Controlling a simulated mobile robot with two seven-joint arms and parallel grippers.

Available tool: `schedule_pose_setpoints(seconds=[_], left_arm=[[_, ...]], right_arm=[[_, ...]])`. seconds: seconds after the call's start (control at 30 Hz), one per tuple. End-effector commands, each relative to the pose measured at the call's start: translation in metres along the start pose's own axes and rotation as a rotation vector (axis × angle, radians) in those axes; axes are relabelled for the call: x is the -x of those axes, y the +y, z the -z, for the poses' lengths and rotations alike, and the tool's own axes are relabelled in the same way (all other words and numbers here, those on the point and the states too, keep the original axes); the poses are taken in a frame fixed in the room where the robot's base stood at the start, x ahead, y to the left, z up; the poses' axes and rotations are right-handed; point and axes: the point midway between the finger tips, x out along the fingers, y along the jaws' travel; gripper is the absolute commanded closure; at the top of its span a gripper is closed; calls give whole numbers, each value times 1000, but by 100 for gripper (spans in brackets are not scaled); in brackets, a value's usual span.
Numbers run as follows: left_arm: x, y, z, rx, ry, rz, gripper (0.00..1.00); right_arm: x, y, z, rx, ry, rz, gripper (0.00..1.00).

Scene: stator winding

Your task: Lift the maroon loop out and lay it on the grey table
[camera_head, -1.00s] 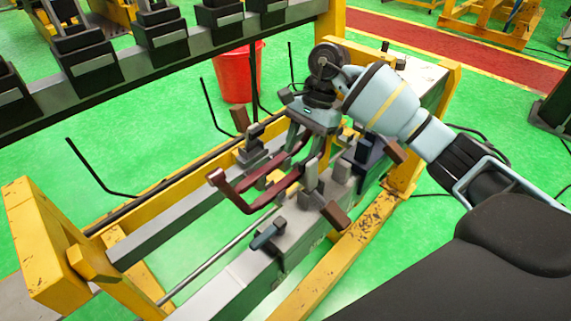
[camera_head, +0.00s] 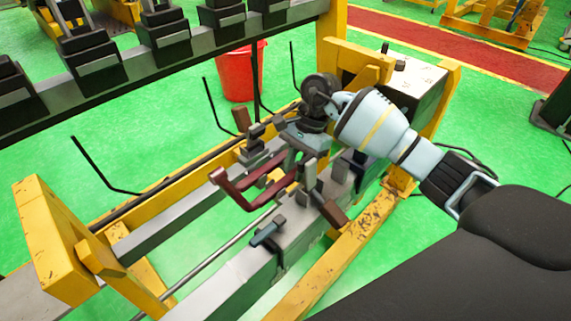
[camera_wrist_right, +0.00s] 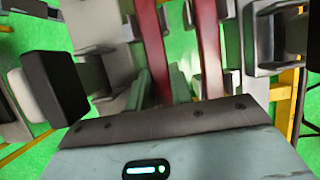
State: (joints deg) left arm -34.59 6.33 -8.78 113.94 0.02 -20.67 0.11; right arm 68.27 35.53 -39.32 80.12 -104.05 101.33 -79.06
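The maroon loop (camera_head: 235,190) is a long U-shaped bar lying among grey clamp blocks on the grey rail fixture. Its near end sticks out free towards the lower left. My right gripper (camera_head: 292,160) is low over the far part of the loop. In the right wrist view, two parallel maroon bars of the loop (camera_wrist_right: 209,45) run away from the gripper. The fingers (camera_wrist_right: 162,85) look apart, one on each side of the left bar. Whether they touch it is hard to see. My left gripper is not in view.
Clamp blocks with brown handles (camera_head: 333,213) stand close around the loop. A blue-grey handle (camera_head: 267,234) sits nearer on the rail. A yellow frame (camera_head: 345,270) borders the fixture. Thin black hooks (camera_head: 100,165) rise on the left, and a red bucket (camera_head: 236,75) stands behind.

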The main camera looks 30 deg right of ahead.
Motion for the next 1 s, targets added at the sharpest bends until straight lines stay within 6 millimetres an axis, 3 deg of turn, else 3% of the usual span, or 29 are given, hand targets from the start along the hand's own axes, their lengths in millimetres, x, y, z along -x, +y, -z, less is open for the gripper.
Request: schedule_pose_setpoints(seconds=[0.03,0.13,0.67,0.87,1.0], left_arm=[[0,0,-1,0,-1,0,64],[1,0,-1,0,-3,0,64],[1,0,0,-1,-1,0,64],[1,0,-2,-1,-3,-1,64],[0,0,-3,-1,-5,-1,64]], right_arm=[[0,0,0,0,0,0,87],[0,0,0,0,0,0,100],[10,-1,-4,2,0,5,100],[35,-1,-14,4,1,6,100],[63,-1,-25,4,2,7,100]])
